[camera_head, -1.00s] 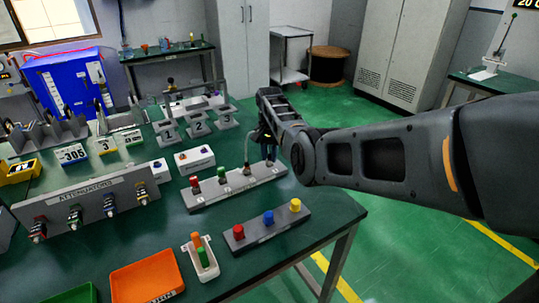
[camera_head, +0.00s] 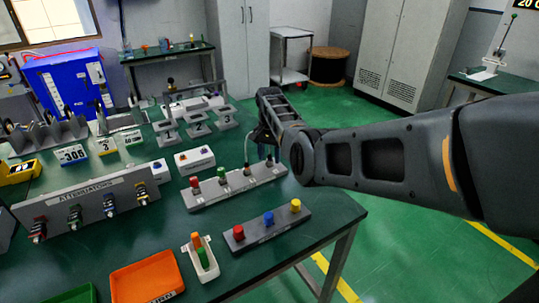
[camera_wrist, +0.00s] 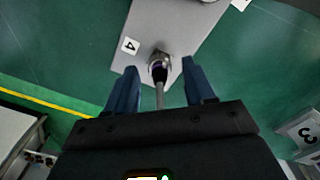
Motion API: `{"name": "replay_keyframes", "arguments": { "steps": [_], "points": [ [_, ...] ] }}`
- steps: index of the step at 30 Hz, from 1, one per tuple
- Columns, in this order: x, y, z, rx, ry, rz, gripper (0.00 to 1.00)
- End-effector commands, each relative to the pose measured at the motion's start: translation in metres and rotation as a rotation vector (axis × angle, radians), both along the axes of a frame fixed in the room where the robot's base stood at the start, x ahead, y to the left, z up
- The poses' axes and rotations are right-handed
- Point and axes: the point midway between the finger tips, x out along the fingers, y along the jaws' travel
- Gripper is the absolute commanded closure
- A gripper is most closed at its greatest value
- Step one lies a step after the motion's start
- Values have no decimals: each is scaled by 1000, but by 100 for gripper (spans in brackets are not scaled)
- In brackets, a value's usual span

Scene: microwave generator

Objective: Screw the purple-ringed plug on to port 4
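The purple-ringed plug (camera_wrist: 158,68) sits at port 4, beside the "4" label (camera_wrist: 130,45) in the wrist view. Its dark cable (camera_wrist: 160,97) runs back between my fingers. I cannot tell how far it is screwed on. My gripper (camera_wrist: 161,82) is open, with one blue finger on each side of the plug and cable and a gap on both sides. In the head view my gripper (camera_head: 264,137) is over the right end of the grey port strip (camera_head: 225,194). The plug is hard to make out there.
Red and green plugs and a cabled plug stand on the same strip. A block with red, blue and yellow buttons (camera_head: 268,234) lies in front. A white holder (camera_head: 205,262) and an orange tray (camera_head: 148,280) are nearer. Numbered stands (camera_head: 197,125) are behind.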

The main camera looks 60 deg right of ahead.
Motion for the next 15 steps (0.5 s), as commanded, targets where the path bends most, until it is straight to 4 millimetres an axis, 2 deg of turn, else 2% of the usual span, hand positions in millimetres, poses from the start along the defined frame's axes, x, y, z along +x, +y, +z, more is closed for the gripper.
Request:
{"name": "replay_keyframes", "arguments": {
  "steps": [8, 15],
  "points": [
    [0, 0, 3, 0, 0, 0, 47],
    [1, 0, 37, -3, -2, 0, 47]
  ]
}}
